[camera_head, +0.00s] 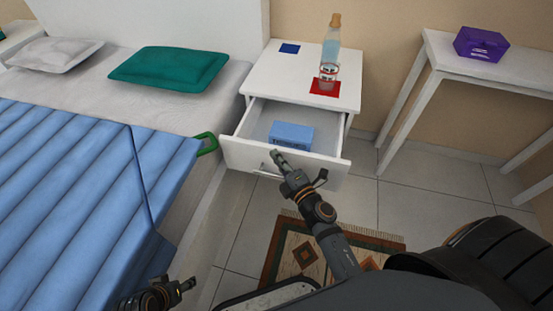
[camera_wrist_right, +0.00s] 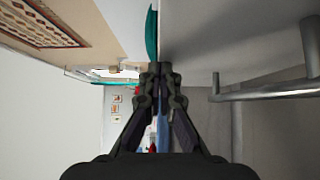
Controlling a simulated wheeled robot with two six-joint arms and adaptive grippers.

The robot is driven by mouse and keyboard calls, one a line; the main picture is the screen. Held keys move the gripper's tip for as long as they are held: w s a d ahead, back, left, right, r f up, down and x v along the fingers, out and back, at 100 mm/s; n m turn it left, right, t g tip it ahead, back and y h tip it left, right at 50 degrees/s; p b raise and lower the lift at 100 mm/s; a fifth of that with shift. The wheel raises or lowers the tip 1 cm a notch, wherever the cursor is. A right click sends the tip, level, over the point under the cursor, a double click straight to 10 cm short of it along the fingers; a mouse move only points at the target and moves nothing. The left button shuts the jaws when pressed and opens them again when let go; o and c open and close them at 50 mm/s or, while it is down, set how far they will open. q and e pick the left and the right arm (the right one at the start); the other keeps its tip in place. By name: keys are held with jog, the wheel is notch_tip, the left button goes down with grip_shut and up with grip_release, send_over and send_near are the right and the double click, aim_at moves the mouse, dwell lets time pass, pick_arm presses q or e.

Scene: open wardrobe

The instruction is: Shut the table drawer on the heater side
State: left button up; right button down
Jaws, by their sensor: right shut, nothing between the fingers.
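The white bedside table (camera_head: 262,72) stands beside the bed in the head view. Its drawer (camera_head: 240,152) is pulled out and holds a blue box (camera_head: 291,136). My right gripper (camera_head: 276,156) is shut and empty at the outer face of the drawer front, close to the handle (camera_head: 268,171). In the right wrist view the shut fingertips (camera_wrist_right: 160,70) point along the pale front panel, with the metal bar handle (camera_wrist_right: 265,92) to their right. I cannot tell whether they touch the panel. My left gripper (camera_head: 186,286) is low at the left, its jaws unclear. No heater shows.
A bottle (camera_head: 331,45) and a glass (camera_head: 327,76) stand on the tabletop near a red square (camera_head: 324,89); a blue square (camera_head: 289,48) lies behind. A green loop (camera_head: 207,144) sticks out by the bed. A white side table (camera_head: 450,52) with a purple box (camera_head: 481,44) is right. A patterned rug (camera_head: 292,252) covers the floor.

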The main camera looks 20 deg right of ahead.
jog(key=w+d, duration=0.3)
jog(key=w, duration=0.1)
jog(key=w+d, duration=0.3)
jog(key=w, duration=0.2)
jog(key=w+d, duration=0.3)
jog(key=w, duration=0.2)
jog(key=shift+d, duration=0.25)
jog(key=shift+w+d, duration=0.4)
jog(key=shift+w, duration=0.2)
pick_arm(q)
jog(key=shift+w+f, duration=0.1)
pick_arm(e)
jog(key=shift+w+d, duration=0.1)
jog(key=shift+w, duration=0.1)
